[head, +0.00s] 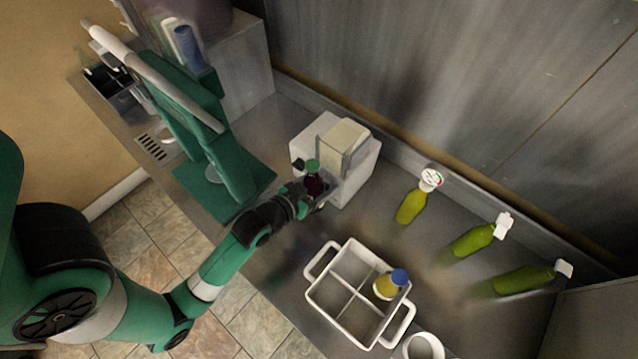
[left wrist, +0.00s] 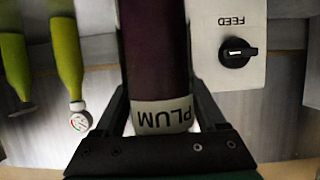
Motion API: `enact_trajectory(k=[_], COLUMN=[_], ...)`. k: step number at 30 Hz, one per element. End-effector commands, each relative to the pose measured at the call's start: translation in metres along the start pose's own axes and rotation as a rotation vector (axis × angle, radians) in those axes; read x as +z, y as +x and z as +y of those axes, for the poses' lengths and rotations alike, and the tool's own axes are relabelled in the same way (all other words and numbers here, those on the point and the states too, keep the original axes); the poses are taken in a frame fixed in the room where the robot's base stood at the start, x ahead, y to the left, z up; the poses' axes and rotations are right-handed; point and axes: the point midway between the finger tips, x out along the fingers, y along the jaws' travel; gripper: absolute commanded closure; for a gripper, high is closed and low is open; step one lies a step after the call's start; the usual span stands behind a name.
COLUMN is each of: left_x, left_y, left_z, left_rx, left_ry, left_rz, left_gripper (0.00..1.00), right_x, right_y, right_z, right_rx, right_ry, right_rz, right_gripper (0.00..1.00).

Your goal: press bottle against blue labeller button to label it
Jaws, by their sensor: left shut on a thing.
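My left gripper (head: 302,194) is shut on a dark purple bottle (head: 316,187) with a green cap, beside the front of the white labeller (head: 365,171). In the left wrist view the bottle (left wrist: 154,50) stands between the fingers of the gripper (left wrist: 160,120), and a white band reading PLUM shows upside down. The labeller's face (left wrist: 215,70) there carries the word FEED and a black knob. I cannot tell whether bottle and labeller touch. My right gripper is not in view.
A white divided crate (head: 321,298) holds a yellow bottle with a blue cap (head: 390,284). Several green bottles (head: 411,207) with white tops stand along the back wall. A green lever press (head: 190,110) is to the left.

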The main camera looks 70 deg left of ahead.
Motion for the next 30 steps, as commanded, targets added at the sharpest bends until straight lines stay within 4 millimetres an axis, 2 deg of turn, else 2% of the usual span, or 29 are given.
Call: enact_trajectory(k=[14,30], left_x=[-0.002,0.012], left_y=[-0.002,-0.033], left_z=[0.000,0.001], left_rx=[0.000,0.000], left_ry=[0.000,0.001], left_rz=[0.005,0.004], left_gripper=[1.00,1.00], right_x=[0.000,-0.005], right_y=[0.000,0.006], right_z=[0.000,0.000], right_rx=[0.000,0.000], right_ry=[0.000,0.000], right_rz=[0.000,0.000], right_gripper=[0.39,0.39])
